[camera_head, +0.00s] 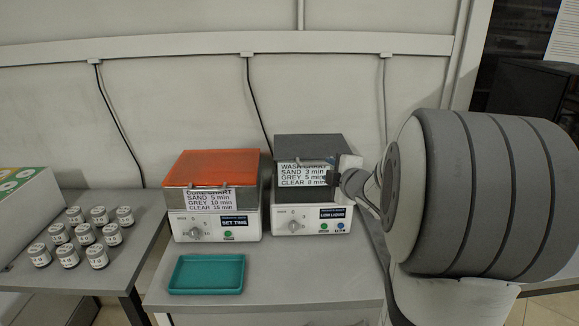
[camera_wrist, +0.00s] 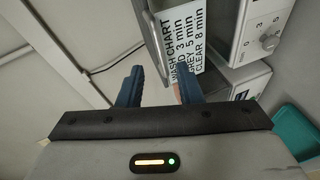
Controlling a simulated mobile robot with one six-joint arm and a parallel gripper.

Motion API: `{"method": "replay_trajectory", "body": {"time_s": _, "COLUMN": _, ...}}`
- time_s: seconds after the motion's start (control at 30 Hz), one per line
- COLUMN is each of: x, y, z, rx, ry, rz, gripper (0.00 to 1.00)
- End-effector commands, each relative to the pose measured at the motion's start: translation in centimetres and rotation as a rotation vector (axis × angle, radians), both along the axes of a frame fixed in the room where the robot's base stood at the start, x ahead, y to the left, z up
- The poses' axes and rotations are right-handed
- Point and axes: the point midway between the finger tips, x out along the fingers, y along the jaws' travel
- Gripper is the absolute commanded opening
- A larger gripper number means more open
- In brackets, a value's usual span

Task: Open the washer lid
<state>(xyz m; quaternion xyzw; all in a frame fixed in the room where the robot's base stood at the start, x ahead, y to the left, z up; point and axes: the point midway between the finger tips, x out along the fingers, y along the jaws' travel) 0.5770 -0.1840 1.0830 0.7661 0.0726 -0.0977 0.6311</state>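The washer (camera_head: 312,220) is the right-hand white machine on the table, with a "WASH CHART" label and a "LOW LIQUID" label on its front. Its dark grey lid (camera_head: 308,146) looks shut. My gripper (camera_head: 334,178) is at the right front edge of the lid, beside the chart. In the wrist view my gripper (camera_wrist: 159,88) has its two blue fingers apart. I cannot tell whether a finger touches the lid.
A curing machine (camera_head: 212,215) with an orange lid stands close left of the washer. A teal tray (camera_head: 206,274) lies in front of it. Several labelled jars (camera_head: 86,234) stand on the left table. The table in front of the washer is clear.

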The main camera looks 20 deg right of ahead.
Motion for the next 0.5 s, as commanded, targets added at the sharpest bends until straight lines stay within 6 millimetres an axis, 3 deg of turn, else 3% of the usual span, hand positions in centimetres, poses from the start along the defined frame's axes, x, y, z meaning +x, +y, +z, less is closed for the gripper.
{"method": "replay_trajectory", "body": {"time_s": 0.27, "x": 0.9, "y": -0.4, "z": -0.9, "rx": -0.106, "ry": -0.066, "rz": 0.151, "gripper": 0.32}}
{"method": "replay_trajectory", "body": {"time_s": 0.5, "x": 4.4, "y": 0.2, "z": -1.4, "rx": -0.109, "ry": -0.067, "rz": 0.158, "gripper": 0.32}}
